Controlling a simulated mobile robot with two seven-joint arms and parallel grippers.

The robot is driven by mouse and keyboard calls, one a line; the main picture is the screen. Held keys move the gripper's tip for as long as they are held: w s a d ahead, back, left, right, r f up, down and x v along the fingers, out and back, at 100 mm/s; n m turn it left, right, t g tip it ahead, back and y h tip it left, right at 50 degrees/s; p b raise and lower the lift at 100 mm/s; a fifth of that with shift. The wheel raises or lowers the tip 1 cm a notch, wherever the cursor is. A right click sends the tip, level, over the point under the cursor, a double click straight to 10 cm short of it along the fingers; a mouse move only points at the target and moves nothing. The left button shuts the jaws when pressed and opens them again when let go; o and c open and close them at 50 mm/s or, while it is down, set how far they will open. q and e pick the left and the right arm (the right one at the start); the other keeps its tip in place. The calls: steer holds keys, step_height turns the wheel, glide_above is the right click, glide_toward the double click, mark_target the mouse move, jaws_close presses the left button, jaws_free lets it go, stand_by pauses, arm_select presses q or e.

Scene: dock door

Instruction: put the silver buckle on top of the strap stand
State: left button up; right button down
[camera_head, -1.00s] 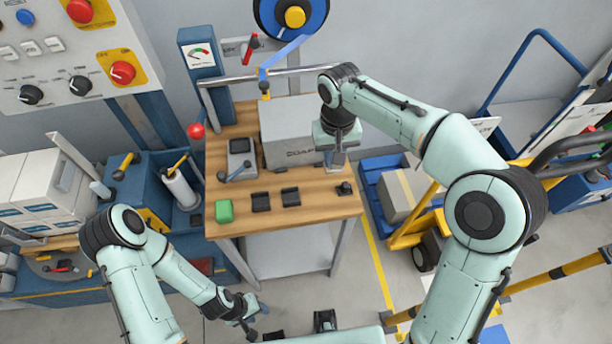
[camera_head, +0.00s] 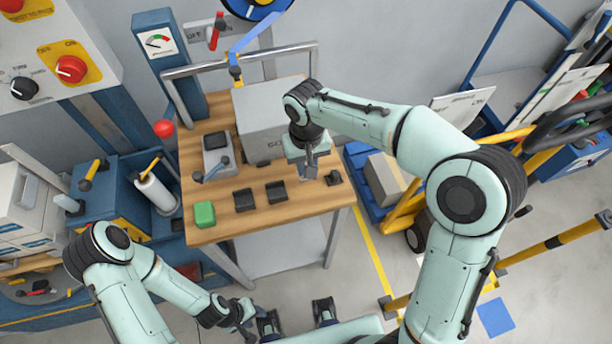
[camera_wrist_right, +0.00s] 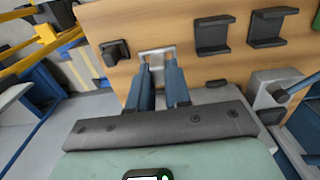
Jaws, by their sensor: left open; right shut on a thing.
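The silver buckle (camera_wrist_right: 157,53) is a small pale metal frame between the fingertips of my right gripper (camera_wrist_right: 160,75) in the right wrist view. That gripper (camera_head: 309,165) is shut on it, over the right part of the wooden table in the head view. Whether the buckle touches the table top is unclear. Near the gripper stands a small black block (camera_head: 333,178), also in the wrist view (camera_wrist_right: 115,52). Two black cradles (camera_head: 244,200) (camera_head: 276,191) lie to the left. I cannot tell which item is the strap stand. My left gripper (camera_head: 240,314) is open, low and away from the table.
The wooden table (camera_head: 290,211) also carries a green block (camera_head: 204,214), a grey device with a lever (camera_head: 216,155) and a large grey box (camera_head: 262,128) behind. A blue strap (camera_head: 255,35) hangs above. A yellow cart (camera_head: 400,215) stands at the right.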

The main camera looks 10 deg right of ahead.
step_height(320, 180, down, 6)
steer(key=shift+r, duration=0.1)
steer(key=shift+b, duration=0.35)
steer(key=c, duration=1.5)
jaws_free()
steer(key=shift+f, duration=0.2)
steer(key=o, duration=0.4)
steer(key=shift+o, duration=0.2)
steer(key=shift+r, duration=0.25)
step_height(320, 180, up, 12)
steer(key=shift+p, duration=0.85)
